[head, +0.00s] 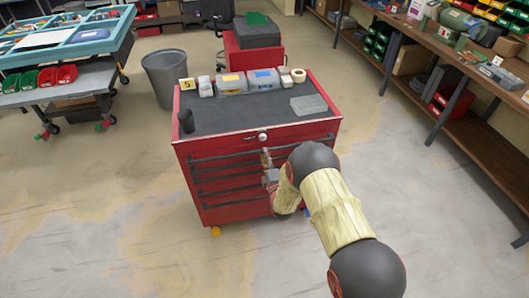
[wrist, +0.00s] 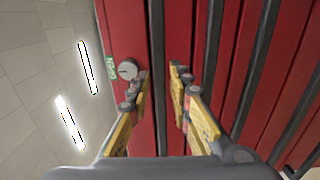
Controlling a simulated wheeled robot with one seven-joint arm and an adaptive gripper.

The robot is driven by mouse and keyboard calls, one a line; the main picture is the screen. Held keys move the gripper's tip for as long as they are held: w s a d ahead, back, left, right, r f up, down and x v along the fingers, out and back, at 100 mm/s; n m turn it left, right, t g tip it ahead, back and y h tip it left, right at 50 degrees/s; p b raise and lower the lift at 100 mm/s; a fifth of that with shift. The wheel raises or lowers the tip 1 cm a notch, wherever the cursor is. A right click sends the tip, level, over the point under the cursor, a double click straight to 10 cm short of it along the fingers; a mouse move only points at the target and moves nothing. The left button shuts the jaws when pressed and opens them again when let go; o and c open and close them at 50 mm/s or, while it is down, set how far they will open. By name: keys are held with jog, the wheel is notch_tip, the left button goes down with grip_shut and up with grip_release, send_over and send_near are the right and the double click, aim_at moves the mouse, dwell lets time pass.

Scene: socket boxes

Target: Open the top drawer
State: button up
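The red tool cabinet (head: 255,170) stands ahead with its drawer fronts facing me, and the drawers look shut. The top drawer's dark handle bar (head: 222,157) runs across the front, below the round lock (head: 262,137). The wrist view is turned sideways, with the lock (wrist: 128,70) left of the top handle bar (wrist: 157,55). My gripper (head: 267,160) is at the right half of the cabinet front. In the wrist view my gripper (wrist: 159,80) is open, with one yellow finger on each side of the top bar. I cannot tell whether the fingers touch it.
Boxes and rolls (head: 245,82), a dark cup (head: 186,121) and a grey pad (head: 309,104) lie on the cabinet top. A grey bin (head: 167,77) stands behind left. A workbench (head: 470,75) runs along the right. The floor before the cabinet is clear.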

jog(key=shift+b+x, duration=0.3)
jog(key=shift+x, duration=1.35)
jog(key=shift+c, duration=0.5)
jog(key=c, duration=0.4)
grip_shut()
